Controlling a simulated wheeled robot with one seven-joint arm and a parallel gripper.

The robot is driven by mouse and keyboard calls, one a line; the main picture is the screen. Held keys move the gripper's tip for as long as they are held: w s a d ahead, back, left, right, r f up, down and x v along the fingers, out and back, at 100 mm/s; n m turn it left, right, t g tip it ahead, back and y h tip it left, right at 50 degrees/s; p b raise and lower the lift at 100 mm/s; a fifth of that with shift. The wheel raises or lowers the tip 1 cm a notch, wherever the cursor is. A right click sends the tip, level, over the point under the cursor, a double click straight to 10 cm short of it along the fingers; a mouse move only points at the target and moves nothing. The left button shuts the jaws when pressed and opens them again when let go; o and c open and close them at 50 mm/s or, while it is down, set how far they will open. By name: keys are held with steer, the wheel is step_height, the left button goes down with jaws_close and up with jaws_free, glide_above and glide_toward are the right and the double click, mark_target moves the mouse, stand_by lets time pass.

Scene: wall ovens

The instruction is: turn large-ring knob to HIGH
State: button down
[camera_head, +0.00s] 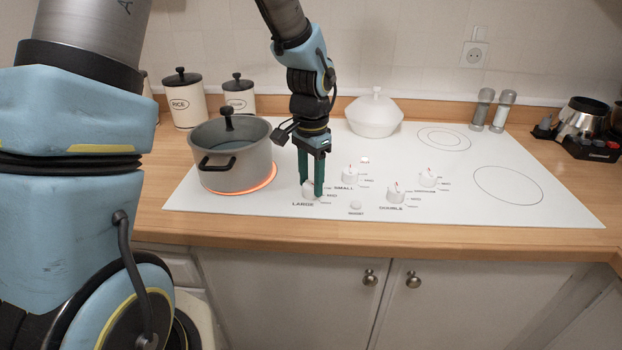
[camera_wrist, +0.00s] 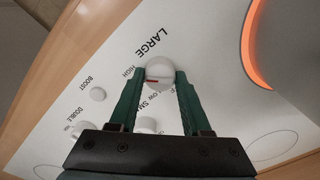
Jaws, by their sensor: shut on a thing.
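The white large-ring knob (camera_head: 310,192) stands at the front of the white cooktop, above the printed word LARGE. In the wrist view the knob (camera_wrist: 160,70) sits between the two green fingers, with a short red mark on it near the printed HIGH and LOW labels. I cannot tell exactly which label the mark meets. My gripper (camera_head: 311,188) points down from above and is shut on the knob, one finger on each side. The fingers partly hide the knob in the head view. The large ring (camera_head: 262,186) glows orange under a grey pot.
The grey pot (camera_head: 232,158) with a lid stands close left of my gripper. Other knobs, such as SMALL (camera_head: 350,172) and DOUBLE (camera_head: 396,195), and a BOOST button (camera_head: 356,205) lie to the right. A white lidded dish (camera_head: 374,118) stands behind.

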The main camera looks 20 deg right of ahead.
mark_target(311, 183)
stand_by(0.3)
steer(key=shift+c, duration=1.8)
jaws_free()
step_height(311, 183, up, 11)
steer(key=b, duration=0.2)
steer(key=shift+s+f, duration=0.1)
steer(key=shift+f, duration=0.05)
